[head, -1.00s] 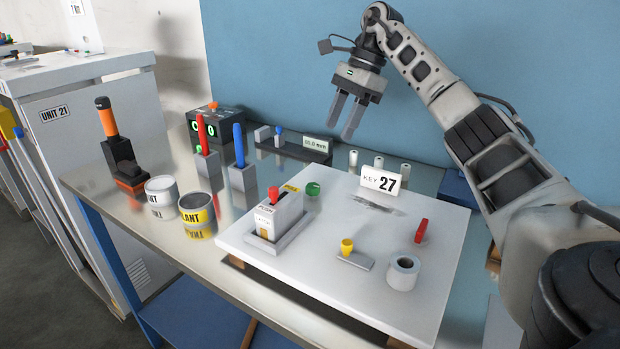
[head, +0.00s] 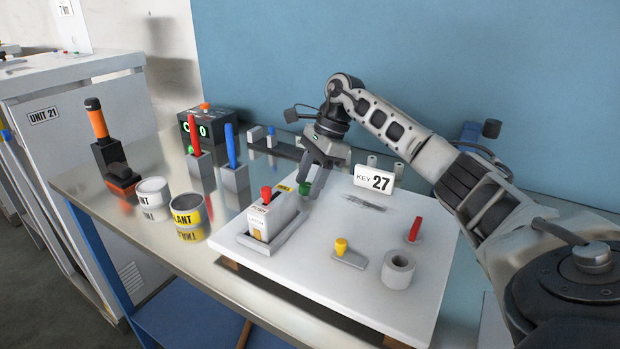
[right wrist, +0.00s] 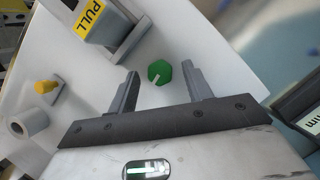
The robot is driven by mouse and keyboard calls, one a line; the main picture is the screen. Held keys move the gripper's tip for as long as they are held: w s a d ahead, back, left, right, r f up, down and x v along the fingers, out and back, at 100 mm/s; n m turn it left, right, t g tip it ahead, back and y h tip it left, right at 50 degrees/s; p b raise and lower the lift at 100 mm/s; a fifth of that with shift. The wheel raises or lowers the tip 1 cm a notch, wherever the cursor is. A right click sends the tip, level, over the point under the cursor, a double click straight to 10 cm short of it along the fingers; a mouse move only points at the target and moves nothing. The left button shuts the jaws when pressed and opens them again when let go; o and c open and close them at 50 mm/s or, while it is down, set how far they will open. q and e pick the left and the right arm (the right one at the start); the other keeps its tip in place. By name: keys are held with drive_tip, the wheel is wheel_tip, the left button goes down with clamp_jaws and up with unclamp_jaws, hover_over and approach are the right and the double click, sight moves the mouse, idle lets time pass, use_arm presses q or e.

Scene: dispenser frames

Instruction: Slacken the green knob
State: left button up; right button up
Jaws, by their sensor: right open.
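The green knob (head: 305,188) sits at the back left of the white board (head: 330,290), behind the dispenser box with the red knob. In the right wrist view the green knob (right wrist: 159,72) shows as a faceted disc with a white pointer line. My right gripper (head: 309,183) is open just above the knob, fingers pointing down. In the right wrist view the knob lies between the two finger lines of my right gripper (right wrist: 160,82), apart from both. The fingers partly hide the knob in the head view. My left gripper is not in view.
The dispenser box (head: 270,218) with a red knob stands close to the left of the gripper. A "KEY 27" sign (head: 373,179), a yellow knob (head: 341,246), a red handle (head: 414,229) and a white roll (head: 398,270) stand on the board. Tins (head: 188,214) stand to the left.

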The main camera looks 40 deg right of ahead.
drive_tip(key=c, duration=1)
drive_tip(key=shift+m, duration=0.4)
drive_tip(key=m, duration=0.1)
drive_tip(key=m+t, duration=0.1)
drive_tip(key=m, duration=0.1)
drive_tip(key=m+h, duration=0.1)
drive_tip(key=shift+s+a+m+t, duration=0.1)
drive_tip(key=shift+s+m+t, duration=0.2)
drive_tip(key=shift+t, duration=0.1)
drive_tip(key=m, duration=0.2)
drive_tip(key=m+t+h, duration=0.1)
drive_tip(key=m, duration=0.1)
drive_tip(key=shift+a+m+h, duration=0.15)
drive_tip(key=shift+m+h, duration=0.15)
drive_tip(key=m, duration=0.1)
drive_tip(key=m+h, duration=0.1)
drive_tip(key=m, duration=0.1)
drive_tip(key=m+h, duration=0.1)
drive_tip(key=m, duration=0.1)
drive_tip(key=shift+a, duration=0.25)
drive_tip(key=m, duration=0.2)
drive_tip(key=m+h, duration=0.1)
drive_tip(key=m, duration=0.1)
drive_tip(key=shift+a+m+h, duration=0.15)
drive_tip(key=shift+m+h, duration=0.15)
drive_tip(key=shift+m, duration=0.3)
